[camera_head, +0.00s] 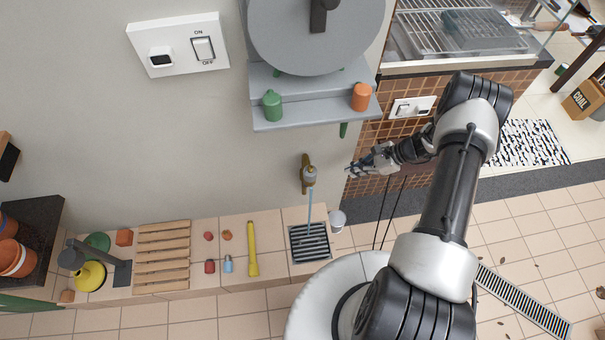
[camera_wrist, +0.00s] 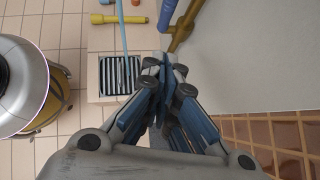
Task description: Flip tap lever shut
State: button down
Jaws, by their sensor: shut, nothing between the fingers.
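The lever's position is too small to tell in the head view. My gripper (camera_wrist: 164,66) fills the middle of the wrist view.
A yellow tool (camera_head: 252,249) and a wooden slat rack (camera_head: 162,256) lie to the left on the ledge. A grey shelf (camera_head: 318,112) with two shakers hangs above the tap.

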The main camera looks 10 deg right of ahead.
jog(key=a+r+b+x, duration=0.1)
jog(key=b+x, duration=0.3)
jog(key=x, duration=0.8)
jog(key=shift+w+a+r, duration=0.15)
jog(key=shift+w+a, duration=0.05)
jog(key=shift+a, duration=0.35)
jog(key=shift+s, duration=0.1)
